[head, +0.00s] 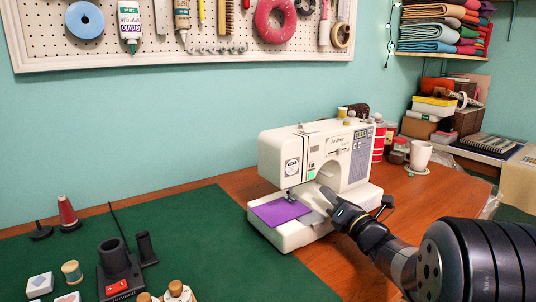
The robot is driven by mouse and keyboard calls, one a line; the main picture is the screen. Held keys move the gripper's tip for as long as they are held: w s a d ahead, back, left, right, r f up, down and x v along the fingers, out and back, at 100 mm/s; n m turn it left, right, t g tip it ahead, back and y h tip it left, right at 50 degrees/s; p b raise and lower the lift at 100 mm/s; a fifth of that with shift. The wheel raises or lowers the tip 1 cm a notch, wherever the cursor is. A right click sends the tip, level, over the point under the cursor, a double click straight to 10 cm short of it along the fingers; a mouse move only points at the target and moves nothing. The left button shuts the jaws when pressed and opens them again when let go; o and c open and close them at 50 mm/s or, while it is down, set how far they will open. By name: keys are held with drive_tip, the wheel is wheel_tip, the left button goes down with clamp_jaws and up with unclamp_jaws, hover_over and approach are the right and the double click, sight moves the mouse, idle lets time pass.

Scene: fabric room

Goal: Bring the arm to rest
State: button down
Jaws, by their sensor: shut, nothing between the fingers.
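My gripper (338,203) is shut and empty. It is at the right of the middle of the head view, with its tip close in front of the white sewing machine (300,160). I cannot tell whether it touches the machine. My arm reaches in from the lower right. A purple piece of fabric (280,211) lies flat on the machine's bed, to the left of the gripper and apart from it.
A green mat (190,240) covers the table's left part. A black holder (117,265), thread spools and small boxes stand on it. A white mug (420,156) and red-striped container (378,143) stand behind right. Wood (440,195) is clear at right.

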drive_tip(key=shift+s+a+m+h+p, duration=0.2)
drive_tip(key=shift+m+p, duration=0.35)
drive_tip(key=shift+p, duration=0.85)
drive_tip(key=shift+s+a+m+h+p, duration=0.1)
drive_tip(key=shift+a+m+h+p, duration=0.35)
drive_tip(key=shift+p, duration=0.9)
drive_tip(key=shift+d+f+m+p, duration=0.1)
drive_tip(key=shift+f+m+p, duration=0.1)
drive_tip(key=shift+m+p, duration=0.2)
drive_tip(key=shift+d+f+n+b, duration=0.15)
drive_tip(key=shift+n+b, duration=0.15)
drive_tip(key=shift+b, duration=0.7)
